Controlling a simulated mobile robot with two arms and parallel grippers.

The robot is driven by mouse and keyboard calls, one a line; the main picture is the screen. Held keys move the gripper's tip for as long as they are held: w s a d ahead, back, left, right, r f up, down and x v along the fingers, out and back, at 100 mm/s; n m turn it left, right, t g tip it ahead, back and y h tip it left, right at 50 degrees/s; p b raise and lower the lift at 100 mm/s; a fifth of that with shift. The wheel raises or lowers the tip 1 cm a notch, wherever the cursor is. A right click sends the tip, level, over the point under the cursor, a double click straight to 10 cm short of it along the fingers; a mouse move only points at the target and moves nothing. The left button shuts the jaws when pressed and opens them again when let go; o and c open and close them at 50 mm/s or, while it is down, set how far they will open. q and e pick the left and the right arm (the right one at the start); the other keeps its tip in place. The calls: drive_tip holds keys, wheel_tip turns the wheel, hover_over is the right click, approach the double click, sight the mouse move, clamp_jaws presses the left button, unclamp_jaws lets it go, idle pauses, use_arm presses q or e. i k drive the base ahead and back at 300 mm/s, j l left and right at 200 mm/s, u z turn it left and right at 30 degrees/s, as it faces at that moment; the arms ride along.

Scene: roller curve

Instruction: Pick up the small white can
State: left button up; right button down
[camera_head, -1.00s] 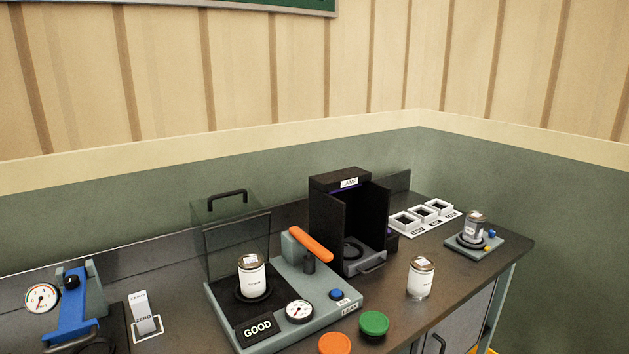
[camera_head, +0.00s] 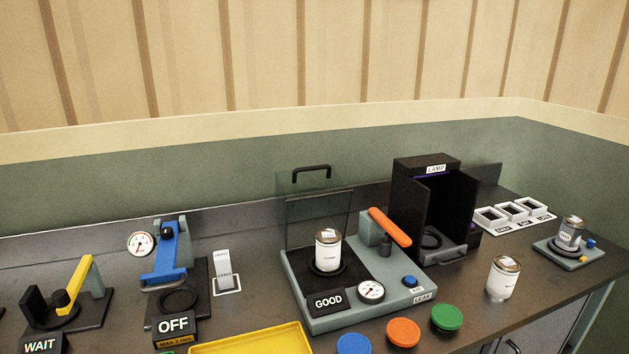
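Two white cans with brownish lids show in the head view. One white can (camera_head: 328,250) stands upright on the black pad of the grey leak station (camera_head: 350,316), behind the "GOOD" sign. The other white can (camera_head: 502,279) stands upright on the bare bench at right, in front of the lamp box. A greyer can (camera_head: 570,233) stands on a small grey stand at the far right. I cannot tell which can is the small one. Neither of my grippers is in view.
The dark lamp box (camera_head: 432,213) stands open-fronted behind the bench can. Blue, orange (camera_head: 403,332) and green (camera_head: 447,317) discs and a yellow tray (camera_head: 251,342) lie along the front. Gauge and lever stations (camera_head: 176,276) stand at left. A white three-slot holder (camera_head: 514,215) lies at back right.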

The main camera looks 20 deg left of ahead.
sight(328, 240)
drive_tip(key=u, duration=1.35)
drive_tip(key=i+l, duration=0.1)
drive_tip(key=l, duration=0.15)
drive_tip(key=i+l+z, duration=0.1)
drive_tip(key=l, duration=0.2)
